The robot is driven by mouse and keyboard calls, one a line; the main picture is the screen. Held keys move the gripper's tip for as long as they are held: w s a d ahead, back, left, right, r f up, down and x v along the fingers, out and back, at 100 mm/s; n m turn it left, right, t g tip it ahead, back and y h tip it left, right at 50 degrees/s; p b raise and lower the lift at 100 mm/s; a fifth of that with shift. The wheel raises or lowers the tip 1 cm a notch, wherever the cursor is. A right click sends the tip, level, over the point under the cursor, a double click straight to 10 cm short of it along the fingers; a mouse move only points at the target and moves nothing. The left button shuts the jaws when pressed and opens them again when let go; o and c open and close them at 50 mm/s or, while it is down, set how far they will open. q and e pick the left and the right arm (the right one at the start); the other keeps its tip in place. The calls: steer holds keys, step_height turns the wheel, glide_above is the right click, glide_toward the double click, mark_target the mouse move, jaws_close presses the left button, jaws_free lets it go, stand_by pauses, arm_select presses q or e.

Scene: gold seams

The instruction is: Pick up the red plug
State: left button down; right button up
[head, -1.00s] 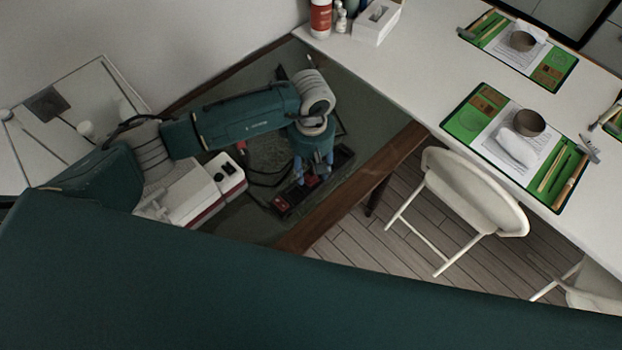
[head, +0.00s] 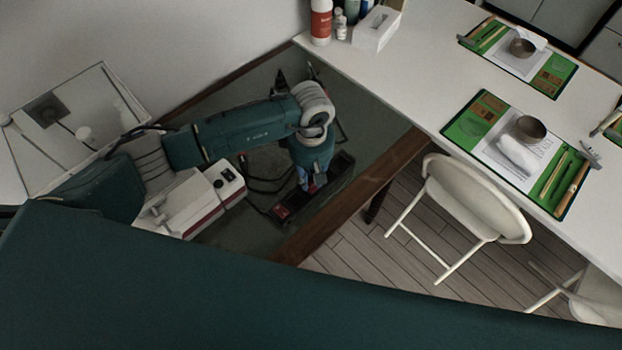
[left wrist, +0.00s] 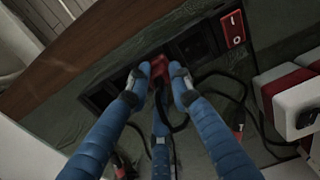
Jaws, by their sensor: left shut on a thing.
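The red plug (left wrist: 159,67) shows between the blue fingertips of my left gripper (left wrist: 160,76) in the left wrist view, with a dark cord hanging from it. The fingers are closed on it and hide part of it. It is at the black power strip (left wrist: 196,42); I cannot tell whether it still sits in a socket. The strip has a red rocker switch (left wrist: 232,28) at one end. In the head view my left gripper (head: 311,184) points down over the strip (head: 336,178), and the plug is mostly hidden there. My right gripper is in neither view.
A white and red box (head: 207,195) stands left of the strip. Black cords (head: 262,172) lie on the dark green tabletop, whose wooden edge (head: 350,200) runs beside the strip. A white chair (head: 470,205) and white table (head: 440,75) are to the right.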

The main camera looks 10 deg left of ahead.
arm_select(q)
step_height(320, 180, up, 19)
steer(key=p, duration=0.9)
step_height(320, 180, up, 6)
steer(key=p, duration=0.2)
glide_above(311, 179)
